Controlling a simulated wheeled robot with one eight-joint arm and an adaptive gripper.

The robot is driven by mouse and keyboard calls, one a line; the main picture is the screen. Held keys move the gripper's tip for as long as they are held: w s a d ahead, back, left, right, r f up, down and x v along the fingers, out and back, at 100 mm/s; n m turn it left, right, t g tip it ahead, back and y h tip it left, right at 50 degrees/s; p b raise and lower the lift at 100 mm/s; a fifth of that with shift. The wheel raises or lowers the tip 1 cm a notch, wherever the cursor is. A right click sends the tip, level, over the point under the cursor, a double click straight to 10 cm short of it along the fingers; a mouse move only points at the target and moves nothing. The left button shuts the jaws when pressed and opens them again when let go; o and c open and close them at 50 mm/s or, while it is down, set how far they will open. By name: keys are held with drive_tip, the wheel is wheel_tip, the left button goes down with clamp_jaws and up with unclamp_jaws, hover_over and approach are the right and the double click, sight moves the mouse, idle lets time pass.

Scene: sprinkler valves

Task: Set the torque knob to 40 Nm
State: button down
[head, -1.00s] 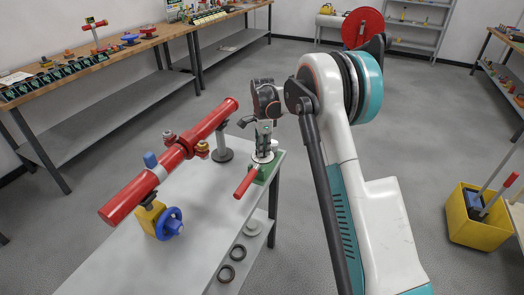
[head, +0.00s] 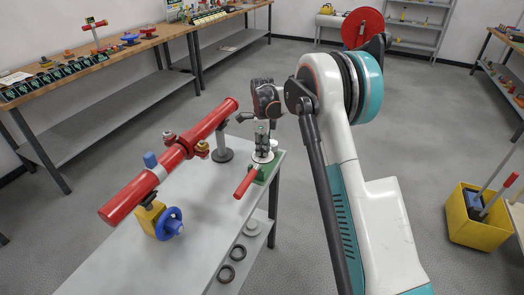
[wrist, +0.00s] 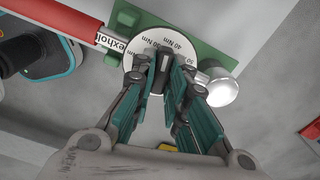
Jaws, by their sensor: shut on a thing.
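The torque knob (wrist: 165,61) is a small dark grip with a pale mark, in the middle of a round white dial (wrist: 136,58). The dial reads "40 Nm" right of the knob's top; a label ending in "0 Nm" stands just left of that, and another is partly covered at right. The dial sits on a green base (wrist: 208,55), which also shows at the bench end in the head view (head: 272,169). My gripper (wrist: 164,75) is above the dial, its fingers closed on the knob. The fingers hide the dial's lower part. In the head view my gripper (head: 262,147) points down there.
A red handle (head: 246,183) extends from the green base. A long red pipe (head: 133,191) with a blue handwheel (head: 169,223) stands left on the grey bench (head: 195,250). A silver rounded part (wrist: 220,87) is close right of my fingers.

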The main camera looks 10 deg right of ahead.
drive_tip(key=shift+m, duration=0.9)
drive_tip(key=shift+m, duration=0.8)
drive_tip(key=c, duration=1.5)
unclamp_jaws()
drive_tip(key=shift+r+p, duration=1.65)
drive_tip(key=shift+r, duration=1.35)
